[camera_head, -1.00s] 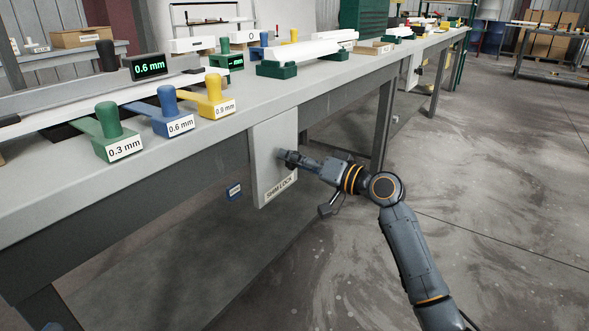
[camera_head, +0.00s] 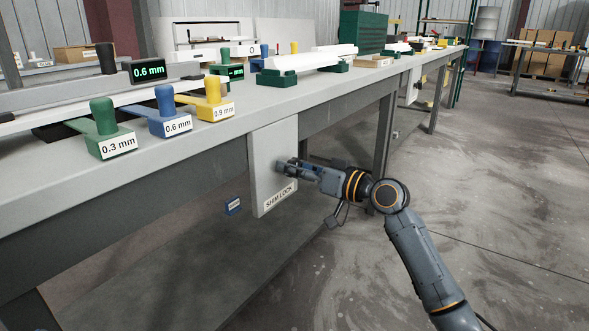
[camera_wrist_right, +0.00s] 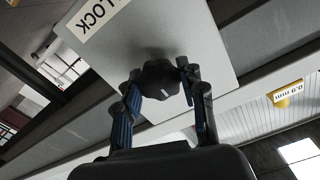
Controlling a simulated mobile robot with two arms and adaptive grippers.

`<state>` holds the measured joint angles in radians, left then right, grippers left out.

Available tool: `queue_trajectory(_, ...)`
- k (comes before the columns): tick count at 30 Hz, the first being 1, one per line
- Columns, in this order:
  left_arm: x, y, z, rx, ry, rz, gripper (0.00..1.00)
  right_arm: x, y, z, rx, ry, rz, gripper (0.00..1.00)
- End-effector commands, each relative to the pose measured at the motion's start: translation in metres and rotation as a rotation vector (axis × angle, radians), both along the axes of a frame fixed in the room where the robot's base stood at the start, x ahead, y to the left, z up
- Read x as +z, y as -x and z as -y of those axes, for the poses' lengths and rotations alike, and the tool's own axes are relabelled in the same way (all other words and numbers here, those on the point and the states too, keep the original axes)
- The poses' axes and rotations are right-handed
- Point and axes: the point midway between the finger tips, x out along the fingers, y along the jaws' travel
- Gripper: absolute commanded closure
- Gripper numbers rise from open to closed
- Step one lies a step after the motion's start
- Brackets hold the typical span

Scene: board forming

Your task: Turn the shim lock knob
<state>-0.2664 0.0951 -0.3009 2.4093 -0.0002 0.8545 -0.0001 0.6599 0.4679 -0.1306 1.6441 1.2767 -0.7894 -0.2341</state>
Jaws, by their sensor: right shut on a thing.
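The shim lock panel (camera_head: 270,150) is a light grey plate on the front of the bench, labelled SHIM LOCK (camera_head: 280,197) near its lower edge. The dark shim lock knob (camera_wrist_right: 162,80) sits on the panel in the right wrist view, with a small white mark on its face. My right gripper (camera_wrist_right: 160,90) is shut on the knob, one finger on each side. My left gripper is not in view.
Green 0.3 mm, blue 0.6 mm and yellow 0.9 mm handled shims (camera_head: 170,122) stand along the bench top (camera_head: 215,150). A display (camera_head: 148,70) reads 0.6 mm. The floor to the right is clear.

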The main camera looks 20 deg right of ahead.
Motion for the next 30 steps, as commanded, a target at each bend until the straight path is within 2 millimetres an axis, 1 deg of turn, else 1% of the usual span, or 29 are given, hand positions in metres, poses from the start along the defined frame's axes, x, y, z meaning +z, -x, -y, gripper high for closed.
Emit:
queue_trajectory(6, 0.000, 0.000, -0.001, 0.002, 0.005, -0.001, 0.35, -0.002, 0.000, 0.000, 0.000, 0.005, -0.001, 0.92)
queue_trajectory(7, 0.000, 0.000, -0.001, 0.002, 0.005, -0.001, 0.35, -0.002, 0.000, 0.000, 0.000, 0.005, -0.001, 0.56)
queue_trajectory(8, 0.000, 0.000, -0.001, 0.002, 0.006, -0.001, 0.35, -0.001, 0.000, 0.000, 0.000, 0.004, -0.002, 0.50)
queue_trajectory(9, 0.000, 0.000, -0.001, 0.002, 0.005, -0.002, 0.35, -0.001, 0.000, 0.000, 0.000, 0.004, -0.001, 0.42)
queue_trajectory(10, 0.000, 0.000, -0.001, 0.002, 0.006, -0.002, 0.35, -0.001, 0.000, 0.000, 0.000, 0.004, -0.001, 0.36)
queue_trajectory(17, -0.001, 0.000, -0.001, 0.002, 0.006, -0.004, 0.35, -0.001, 0.000, 0.000, -0.001, 0.002, 0.000, 0.36)
queue_trajectory(19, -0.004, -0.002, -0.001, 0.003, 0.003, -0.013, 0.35, 0.000, 0.000, 0.000, -0.001, 0.002, 0.000, 0.36)
queue_trajectory(22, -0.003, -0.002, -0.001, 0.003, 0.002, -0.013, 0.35, -0.001, 0.004, 0.004, -0.002, 0.002, -0.001, 0.36)
queue_trajectory(26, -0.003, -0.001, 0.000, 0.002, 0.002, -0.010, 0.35, -0.002, 0.020, 0.016, -0.002, 0.004, -0.002, 0.36)
queue_trajectory(30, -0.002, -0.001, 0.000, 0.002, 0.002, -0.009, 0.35, -0.002, 0.044, 0.035, -0.004, 0.006, -0.002, 0.36)
